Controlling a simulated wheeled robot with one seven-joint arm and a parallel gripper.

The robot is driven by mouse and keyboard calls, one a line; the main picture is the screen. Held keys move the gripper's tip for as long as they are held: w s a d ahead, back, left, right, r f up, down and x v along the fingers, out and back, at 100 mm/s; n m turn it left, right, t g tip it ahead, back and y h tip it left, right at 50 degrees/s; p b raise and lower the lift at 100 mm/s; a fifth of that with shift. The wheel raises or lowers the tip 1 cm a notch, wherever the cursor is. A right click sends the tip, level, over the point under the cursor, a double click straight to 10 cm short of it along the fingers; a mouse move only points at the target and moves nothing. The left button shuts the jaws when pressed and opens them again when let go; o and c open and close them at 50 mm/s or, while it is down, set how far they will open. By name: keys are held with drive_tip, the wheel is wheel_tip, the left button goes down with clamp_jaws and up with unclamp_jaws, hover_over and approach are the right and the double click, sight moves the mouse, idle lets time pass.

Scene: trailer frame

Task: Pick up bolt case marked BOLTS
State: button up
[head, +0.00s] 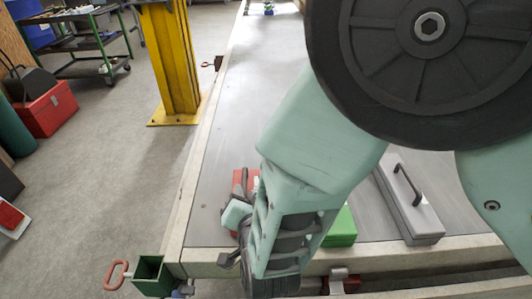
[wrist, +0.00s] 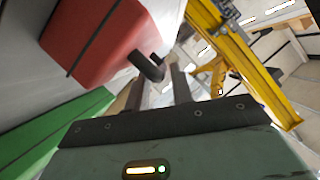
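A red case (head: 246,178) stands on the trailer bed, largely hidden behind my arm in the head view. In the wrist view the red case (wrist: 108,42) is close, at the upper left, with a dark handle (wrist: 150,66) sticking out toward my fingers. My gripper (wrist: 160,88) has its two dark fingers apart, with a gap between them and nothing visibly held. The handle's end is near the left fingertip; I cannot tell whether they touch. A green case (head: 342,228) is right of my forearm, also at the wrist view's left (wrist: 55,138). I can read no BOLTS marking.
A grey case (head: 410,200) with a black handle lies right of the green one. The trailer bed (head: 260,85) is mostly clear farther back. A yellow post (head: 170,60) and a green cart (head: 85,45) stand to the left.

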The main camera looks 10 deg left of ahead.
drive_tip(key=shift+x, duration=1.55)
drive_tip(key=shift+r, duration=0.1)
clamp_jaws()
